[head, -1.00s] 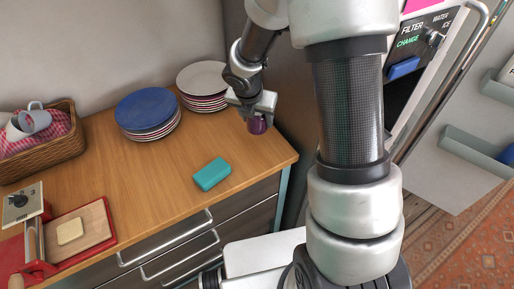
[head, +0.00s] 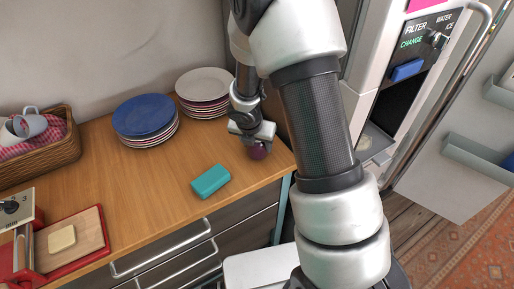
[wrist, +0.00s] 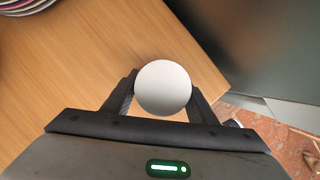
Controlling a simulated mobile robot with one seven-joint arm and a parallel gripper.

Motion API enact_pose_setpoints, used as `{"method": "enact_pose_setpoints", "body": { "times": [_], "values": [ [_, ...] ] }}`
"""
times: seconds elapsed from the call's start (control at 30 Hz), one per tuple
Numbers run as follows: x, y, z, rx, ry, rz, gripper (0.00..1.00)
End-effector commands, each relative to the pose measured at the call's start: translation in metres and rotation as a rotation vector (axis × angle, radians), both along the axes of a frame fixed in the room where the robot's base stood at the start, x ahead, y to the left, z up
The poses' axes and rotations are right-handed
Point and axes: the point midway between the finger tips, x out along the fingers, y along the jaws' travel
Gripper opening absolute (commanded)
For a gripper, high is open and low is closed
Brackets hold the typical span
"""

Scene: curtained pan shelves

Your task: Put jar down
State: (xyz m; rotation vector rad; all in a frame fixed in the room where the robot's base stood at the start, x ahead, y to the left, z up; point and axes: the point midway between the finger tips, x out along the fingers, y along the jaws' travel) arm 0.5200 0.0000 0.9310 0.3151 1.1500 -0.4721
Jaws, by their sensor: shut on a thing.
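The jar (head: 258,152) is small and purple in the head view, at the right end of the wooden counter (head: 150,195). In the wrist view its round pale lid (wrist: 163,88) shows from above, between the two dark fingers. My gripper (head: 254,140) is shut on the jar and points down at the counter. The jar is upright or nearly so. Whether its base touches the counter cannot be told. The gripper hides much of the jar in the head view.
A teal block (head: 211,181) lies left of the jar. A blue-topped plate stack (head: 146,117) and a white plate stack (head: 204,88) stand behind. A wicker basket (head: 45,150) is at far left. The counter's right edge is close to the jar; the fridge (head: 400,90) stands beyond.

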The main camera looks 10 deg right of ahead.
Motion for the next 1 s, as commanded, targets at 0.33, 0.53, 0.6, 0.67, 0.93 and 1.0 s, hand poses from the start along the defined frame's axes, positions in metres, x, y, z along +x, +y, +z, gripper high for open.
{"method": "enact_pose_setpoints", "body": {
  "times": [0.33,0.53,0.6,0.67,0.93,1.0],
  "values": [
    [0.0011,-0.0001,-0.0068,-0.001,-0.003,0.000,0.17],
    [0.0005,-0.0002,-0.0108,0.000,-0.001,0.000,0.59],
    [0.0004,-0.0001,-0.0107,-0.001,-0.001,0.000,0.71],
    [0.0004,-0.0001,-0.0107,-0.001,-0.001,0.000,0.71],
    [0.0004,0.0001,-0.0120,0.000,-0.001,0.001,0.71],
    [-0.0005,0.0008,-0.0063,0.001,-0.003,0.000,0.71]
  ]
}}
